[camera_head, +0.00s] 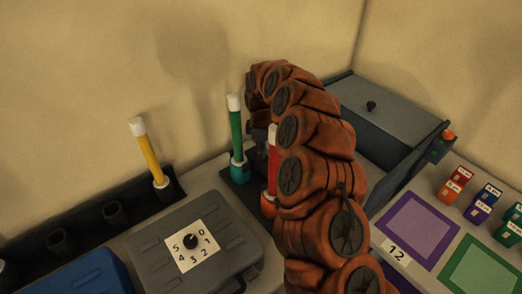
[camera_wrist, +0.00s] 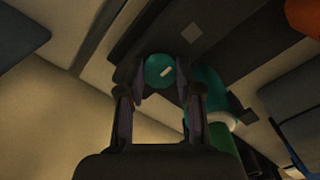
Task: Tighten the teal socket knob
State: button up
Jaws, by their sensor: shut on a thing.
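The teal knob (camera_wrist: 159,71) is round, with a short pale mark on its face. In the wrist view it lies between the fingertips of my gripper (camera_wrist: 164,82), which is shut on it. The teal socket (camera_head: 239,172) stands on a dark base in the head view. A green rod (camera_head: 236,134) with a white top rises upright from it. The green rod also shows in the wrist view (camera_wrist: 223,146), right of my fingers. In the head view my arm hides the knob and most of my gripper.
A yellow rod (camera_head: 149,152) stands in a dark rack at left. A grey case with a number dial (camera_head: 190,243) lies in front. A grey lidded box (camera_head: 385,108) stands behind right.

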grip_shut()
jog(key=shift+f+b, duration=0.15)
jog(key=shift+b, duration=0.25)
jog(key=m+b, duration=0.2)
jog(key=shift+f+b, duration=0.15)
jog(key=shift+b, duration=0.15)
jog(key=m+b, duration=0.3)
jog(key=b, duration=0.1)
jog(key=shift+m, duration=0.3)
jog(key=m+b, duration=0.3)
jog(key=m, duration=0.2)
jog(key=shift+b, duration=0.35)
jog(key=shift+r+m+b, duration=0.15)
jog(key=shift+m+b, duration=0.4)
jog(key=shift+m, duration=0.65)
jog(key=shift+r+m+b, duration=0.15)
jog(key=shift+m+b, duration=0.35)
jog(key=shift+m, duration=0.7)
